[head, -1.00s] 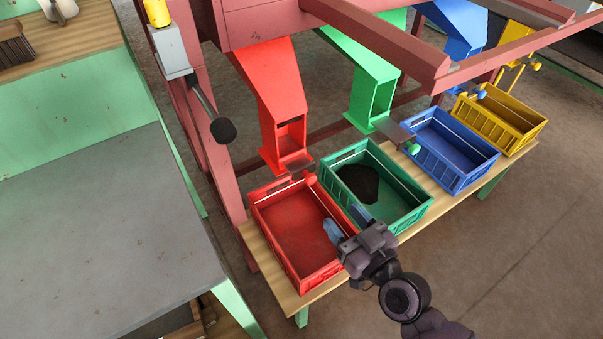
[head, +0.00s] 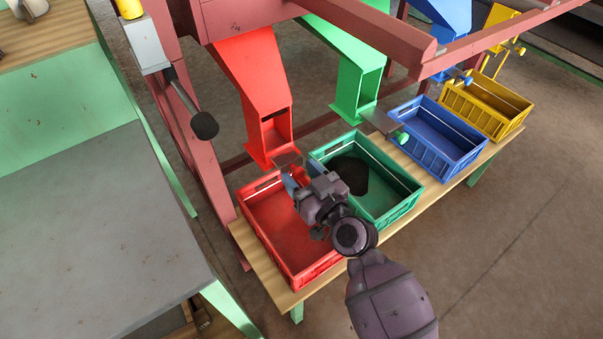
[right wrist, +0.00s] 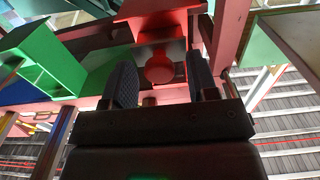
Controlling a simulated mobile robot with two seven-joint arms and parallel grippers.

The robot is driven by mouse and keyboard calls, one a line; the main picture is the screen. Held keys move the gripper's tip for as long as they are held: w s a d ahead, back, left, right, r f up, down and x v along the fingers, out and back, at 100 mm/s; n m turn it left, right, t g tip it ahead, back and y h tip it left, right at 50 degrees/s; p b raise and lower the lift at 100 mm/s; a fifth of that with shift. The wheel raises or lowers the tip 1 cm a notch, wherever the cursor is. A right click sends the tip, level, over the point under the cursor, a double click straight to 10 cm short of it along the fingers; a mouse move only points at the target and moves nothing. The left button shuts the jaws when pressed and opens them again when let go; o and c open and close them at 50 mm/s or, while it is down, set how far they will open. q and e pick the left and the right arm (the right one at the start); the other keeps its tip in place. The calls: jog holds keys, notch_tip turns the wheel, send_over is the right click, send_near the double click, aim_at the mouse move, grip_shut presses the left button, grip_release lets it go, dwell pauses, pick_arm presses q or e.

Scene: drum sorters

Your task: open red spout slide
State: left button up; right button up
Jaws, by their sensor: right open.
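The red spout (head: 255,85) hangs from the frame above the red crate (head: 310,278), which looks empty. Its slide plate (head: 287,160) shows at the spout's lower mouth; the slide's knob is hidden in the head view by my right gripper (head: 292,182). In the right wrist view the round red knob (right wrist: 159,70) appears between the two fingers of my open right gripper (right wrist: 162,85). The fingers stand either side of it in the picture; I cannot tell whether they touch it or how far they reach around it. My left gripper is not in view.
Blue (head: 437,160) and yellow (head: 465,110) crates stand farther right. A grey table (head: 90,220) is at left.

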grip_shut()
jog(key=shift+p+v, duration=0.45)
jog(key=shift+v, duration=1.65)
jog(key=shift+s+d+r, duration=0.15)
jog(key=shift+s+d, duration=0.05)
jog(key=shift+s, duration=0.05)
jog(key=shift+s+d, duration=0.1)
jog(key=shift+s, duration=0.05)
grip_release()
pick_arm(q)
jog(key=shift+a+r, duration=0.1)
